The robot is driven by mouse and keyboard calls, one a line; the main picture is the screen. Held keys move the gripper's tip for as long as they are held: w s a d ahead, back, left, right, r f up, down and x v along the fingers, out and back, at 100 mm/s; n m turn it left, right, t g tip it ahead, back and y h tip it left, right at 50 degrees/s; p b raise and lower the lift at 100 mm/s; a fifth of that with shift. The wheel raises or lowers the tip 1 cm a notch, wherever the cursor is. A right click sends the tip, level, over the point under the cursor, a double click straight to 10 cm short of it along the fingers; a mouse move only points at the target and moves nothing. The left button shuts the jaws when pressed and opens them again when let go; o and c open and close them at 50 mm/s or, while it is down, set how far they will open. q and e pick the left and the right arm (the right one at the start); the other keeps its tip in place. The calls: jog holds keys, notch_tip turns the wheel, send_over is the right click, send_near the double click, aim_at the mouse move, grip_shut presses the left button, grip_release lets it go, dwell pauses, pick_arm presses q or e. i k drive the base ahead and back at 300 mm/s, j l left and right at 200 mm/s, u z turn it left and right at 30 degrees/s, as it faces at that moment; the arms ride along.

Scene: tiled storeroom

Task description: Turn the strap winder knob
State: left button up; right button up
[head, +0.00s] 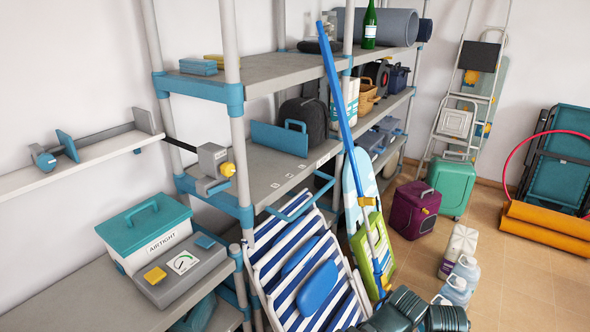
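The strap winder (211,160) is a small grey box at the front post of the shelving unit, left of centre in the head view. Its yellow knob (228,169) sticks out on the right side of the box. A black strap (180,145) runs from the winder up and left toward the wall shelf. The strap's tightness and the knob's turn angle cannot be told.
A teal-lidded box (145,228) and a grey gauge box (180,270) stand on the bench below. A wall shelf (80,162) lies left. A striped deck chair (300,270) leans right of the winder. Tiled floor (520,285) is open at right.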

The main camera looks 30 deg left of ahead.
aim_at(227, 168)
jog(key=i+l+z, duration=0.2)
jog(key=z, duration=0.25)
jog(key=i+l+z, duration=0.25)
jog(key=z, duration=0.25)
jog(key=i+l+u, duration=0.15)
jog(key=i, duration=0.15)
jog(key=i+l+u, duration=0.15)
jog(key=i+u, duration=0.15)
jog(key=u, duration=0.3)
jog(key=i+u, duration=0.1)
jog(key=u, duration=0.4)
jog(key=i+u, duration=0.15)
jog(key=u, duration=0.3)
jog(key=i+l+u, duration=0.1)
jog(key=u, duration=0.35)
jog(key=i+l+u, duration=0.1)
jog(key=u, duration=0.35)
jog(key=l+u, duration=0.2)
jog(key=u, duration=0.3)
jog(key=l+u, duration=0.2)
jog(key=u, duration=0.25)
jog(key=i+l+u, duration=0.1)
jog(key=l+u, duration=0.15)
jog(key=u, duration=0.15)
jog(key=l+u, duration=0.4)
jog(key=i+j, duration=0.05)
jog(key=j, duration=0.05)
